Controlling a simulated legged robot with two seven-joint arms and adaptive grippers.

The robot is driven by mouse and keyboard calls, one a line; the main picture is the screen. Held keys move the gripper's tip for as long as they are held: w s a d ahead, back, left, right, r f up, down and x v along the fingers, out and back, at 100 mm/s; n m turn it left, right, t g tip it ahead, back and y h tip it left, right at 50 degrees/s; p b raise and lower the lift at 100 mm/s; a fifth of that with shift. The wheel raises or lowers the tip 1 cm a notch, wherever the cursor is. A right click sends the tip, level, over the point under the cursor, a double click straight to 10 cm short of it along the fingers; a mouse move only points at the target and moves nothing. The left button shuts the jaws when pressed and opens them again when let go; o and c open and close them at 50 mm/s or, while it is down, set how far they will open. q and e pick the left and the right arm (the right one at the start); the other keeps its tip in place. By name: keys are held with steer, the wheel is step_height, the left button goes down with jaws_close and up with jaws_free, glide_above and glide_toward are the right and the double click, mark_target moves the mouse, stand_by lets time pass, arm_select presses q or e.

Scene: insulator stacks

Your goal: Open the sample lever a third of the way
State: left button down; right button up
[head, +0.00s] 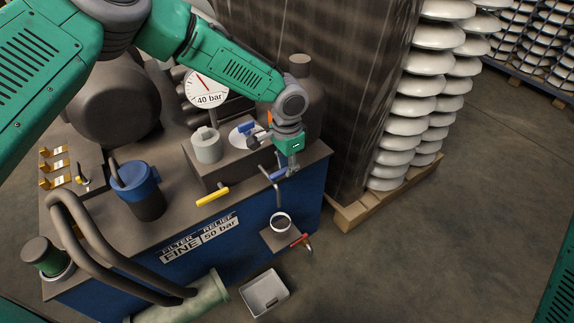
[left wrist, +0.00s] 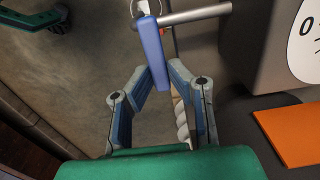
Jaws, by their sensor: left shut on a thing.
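The sample lever (left wrist: 151,50) is a flat blue handle on a grey metal pipe. In the left wrist view its lower end lies between the fingertips of my left gripper (left wrist: 161,78), which is shut on it. In the head view my left gripper (head: 288,168) is at the front right corner of the blue cabinet (head: 250,215), and the blue lever (head: 277,174) shows just beside it, partly covered. The pipe's spout points down above a small white cup (head: 281,222). My right gripper is not in view.
A gauge (head: 206,88) reads "40 bar" behind. A yellow lever (head: 213,196) and a red-handled valve (head: 302,241) are nearby. A grey tray (head: 264,293) lies on the floor. White insulator stacks (head: 412,108) stand on a pallet at right.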

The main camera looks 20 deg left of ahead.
arm_select(q)
steer(key=m+p, duration=0.1)
steer(key=p, duration=0.2)
steer(key=shift+s+d+r+m, duration=0.2)
steer(key=shift+r+m, duration=0.1)
steer(key=shift+m, duration=0.1)
steer(key=m, duration=0.1)
steer(key=m+p, duration=0.1)
steer(key=m, duration=0.1)
steer(key=shift+s+d+f+p, duration=0.3)
steer(key=shift+s+p, duration=0.05)
steer(key=shift+s, duration=0.05)
steer(key=c, duration=1.5)
jaws_free()
steer(key=shift+c, duration=0.2)
steer(key=shift+r, duration=0.1)
step_height(320, 180, up, 12)
